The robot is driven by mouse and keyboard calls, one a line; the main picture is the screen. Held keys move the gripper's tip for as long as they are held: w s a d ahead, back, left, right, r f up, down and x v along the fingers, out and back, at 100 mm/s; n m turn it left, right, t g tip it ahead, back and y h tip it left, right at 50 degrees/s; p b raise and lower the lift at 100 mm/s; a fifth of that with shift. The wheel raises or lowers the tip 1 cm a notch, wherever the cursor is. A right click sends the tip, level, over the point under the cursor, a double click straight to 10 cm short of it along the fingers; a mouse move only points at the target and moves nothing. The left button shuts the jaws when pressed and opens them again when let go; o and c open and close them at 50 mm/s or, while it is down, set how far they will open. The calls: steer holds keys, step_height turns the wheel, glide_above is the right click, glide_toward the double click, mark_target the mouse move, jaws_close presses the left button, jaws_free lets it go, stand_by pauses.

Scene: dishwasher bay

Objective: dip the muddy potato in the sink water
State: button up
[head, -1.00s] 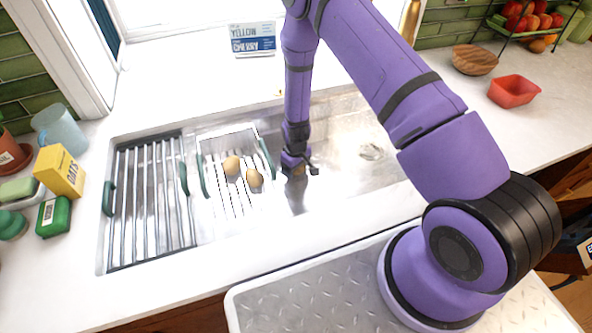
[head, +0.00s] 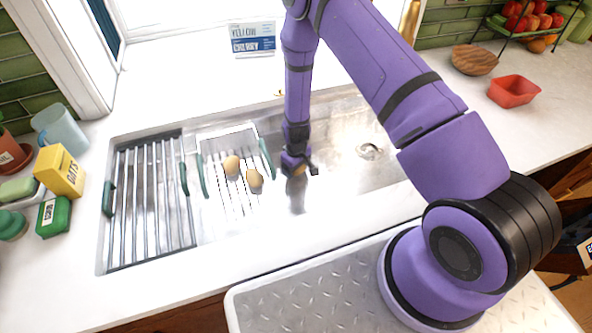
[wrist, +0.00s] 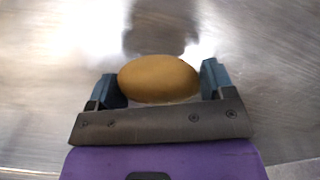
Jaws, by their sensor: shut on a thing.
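My gripper (wrist: 160,85) is shut on a potato (wrist: 158,78), which sits crosswise between the two fingers in the wrist view. The potato's visible side is plain yellow-brown, with no mud showing. In the head view my gripper (head: 299,170) is low in the sink basin (head: 345,180), just right of the drying rack, and the potato is mostly hidden by it. A dark shadow or reflection lies on the shiny metal beyond the potato. I cannot tell whether the potato touches the water. Two more potatoes (head: 231,165) (head: 254,178) lie on the small rack (head: 235,205).
A larger slatted rack (head: 150,200) covers the left of the sink. A yellow oats box (head: 60,171), a green box (head: 54,216) and a blue mug (head: 60,130) stand left. A wooden bowl (head: 475,59) and red tray (head: 513,91) are right. The drain (head: 369,151) is clear.

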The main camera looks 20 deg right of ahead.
stand_by(0.3)
step_height(320, 180, up, 24)
steer(key=shift+r, duration=0.2)
stand_by(2.7)
steer(key=shift+r, duration=0.1)
stand_by(1.9)
step_height(320, 180, up, 4)
steer(key=shift+f, duration=0.1)
stand_by(0.3)
stand_by(0.3)
